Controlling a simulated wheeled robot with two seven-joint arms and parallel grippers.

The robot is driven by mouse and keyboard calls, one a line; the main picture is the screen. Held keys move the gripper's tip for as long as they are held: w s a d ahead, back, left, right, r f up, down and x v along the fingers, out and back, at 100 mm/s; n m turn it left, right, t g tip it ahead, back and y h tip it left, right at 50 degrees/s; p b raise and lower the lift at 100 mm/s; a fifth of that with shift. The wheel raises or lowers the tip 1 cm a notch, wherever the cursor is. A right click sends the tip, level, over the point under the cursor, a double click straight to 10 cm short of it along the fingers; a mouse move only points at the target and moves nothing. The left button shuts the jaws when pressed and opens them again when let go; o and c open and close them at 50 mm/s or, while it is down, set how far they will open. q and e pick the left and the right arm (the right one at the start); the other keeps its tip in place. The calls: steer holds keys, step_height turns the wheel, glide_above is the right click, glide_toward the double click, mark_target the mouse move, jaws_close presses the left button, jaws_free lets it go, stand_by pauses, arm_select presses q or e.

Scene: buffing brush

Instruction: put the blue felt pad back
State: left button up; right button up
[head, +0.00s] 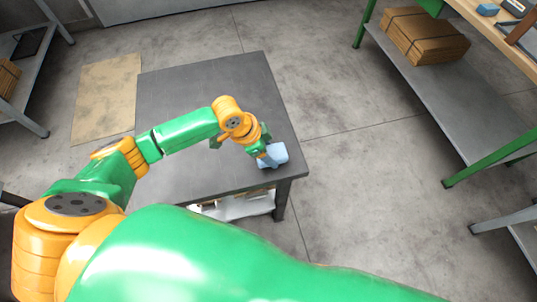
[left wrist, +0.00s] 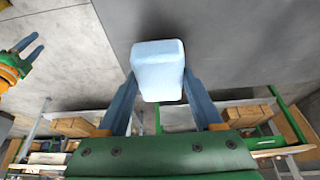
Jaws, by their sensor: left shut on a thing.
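The blue felt pad (head: 276,153) is a light blue rounded block at the right front corner of the dark grey table (head: 190,90). My left gripper (head: 267,157) is shut on it. In the left wrist view the pad (left wrist: 158,68) sits between the two fingertips of the left gripper (left wrist: 158,85). I cannot tell whether the pad touches the tabletop. My right gripper (left wrist: 30,48) shows at the left edge of the left wrist view, its two fingers apart and nothing seen between them. It is not seen in the head view.
The rest of the grey tabletop is bare. A green-framed bench (head: 452,100) at the right holds a brown box (head: 424,35) on its lower shelf and a small blue item (head: 487,9) on top. A tan sheet (head: 105,97) lies on the floor left of the table.

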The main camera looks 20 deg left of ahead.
arm_select(q)
steer(key=shift+f, duration=0.85)
steer(key=shift+f, duration=0.1)
steer(key=o, duration=1.3)
steer(key=shift+r, duration=0.25)
steer(key=p+v, duration=0.1)
steer(key=v, duration=1.1)
steer(key=shift+f, duration=0.1)
